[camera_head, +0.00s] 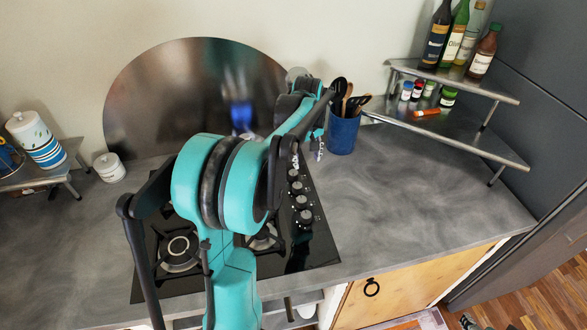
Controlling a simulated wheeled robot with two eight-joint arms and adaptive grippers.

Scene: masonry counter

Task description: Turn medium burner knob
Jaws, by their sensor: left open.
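The black gas hob (325,247) is set in the grey counter. A burner (179,246) shows at the front left, and another (262,238) is partly covered by my arm. My left arm reaches over the hob and hides much of it. My left gripper (318,148) is open, small and partly hidden, above the far end of the knob column, near the blue utensil pot. I cannot see it touching a knob. My right gripper is out of view.
The blue pot of utensils (343,134) stands right behind the knobs. A corner shelf (470,140) holds jars and bottles at the right. A round metal splash panel (140,100) leans behind the hob. The counter right of the hob is clear.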

